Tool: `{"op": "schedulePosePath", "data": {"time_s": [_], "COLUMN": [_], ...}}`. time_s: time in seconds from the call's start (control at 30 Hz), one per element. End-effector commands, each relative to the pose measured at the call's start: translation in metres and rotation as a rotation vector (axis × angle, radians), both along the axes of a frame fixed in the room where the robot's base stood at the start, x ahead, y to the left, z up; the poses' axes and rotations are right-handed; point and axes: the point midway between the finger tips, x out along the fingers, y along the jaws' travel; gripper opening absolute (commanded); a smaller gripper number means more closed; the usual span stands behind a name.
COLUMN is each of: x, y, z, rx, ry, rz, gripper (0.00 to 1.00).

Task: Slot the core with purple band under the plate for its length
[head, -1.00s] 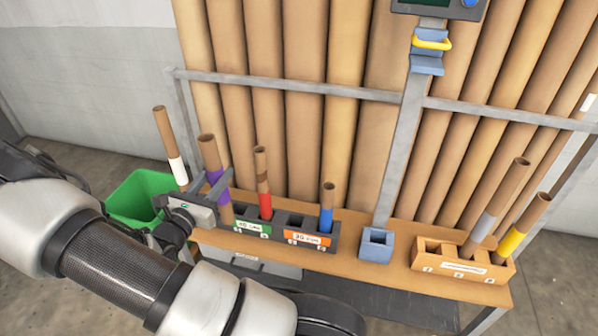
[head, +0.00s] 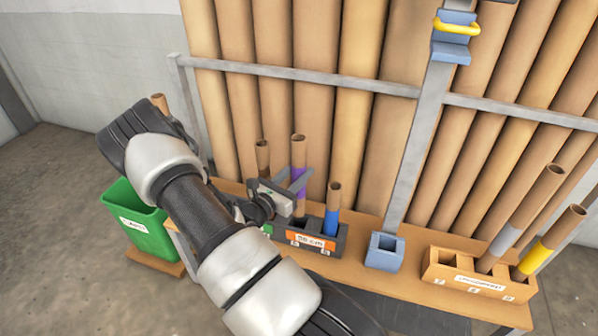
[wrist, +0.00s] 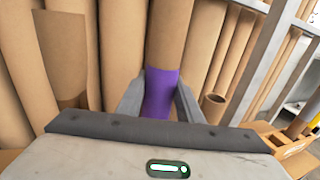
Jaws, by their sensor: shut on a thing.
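My gripper (head: 297,180) is shut on the core with purple band (head: 299,150), a brown tube held upright. The purple band also shows between the fingers in the wrist view (wrist: 161,94). The core's lower end is over or at the orange-plate part of the dark rack (head: 339,243), left of the core with blue band (head: 333,215). I cannot tell whether it is inside a slot. The orange plate (head: 310,241) carries a length in cm, its digits blurred. The green plate (head: 267,229) is mostly hidden by my arm.
A green bin (head: 140,232) is at left. Tall tubes and a rail (head: 300,80) stand behind.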

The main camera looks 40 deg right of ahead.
Motion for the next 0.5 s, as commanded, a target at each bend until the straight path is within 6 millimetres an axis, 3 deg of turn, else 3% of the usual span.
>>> {"op": "schedulePosePath", "data": {"time_s": [0.5], "x": [0.0], "y": [0.0], "z": [-0.038], "rx": [-0.001], "ry": [0.001], "rz": [0.0], "gripper": [0.05]}}
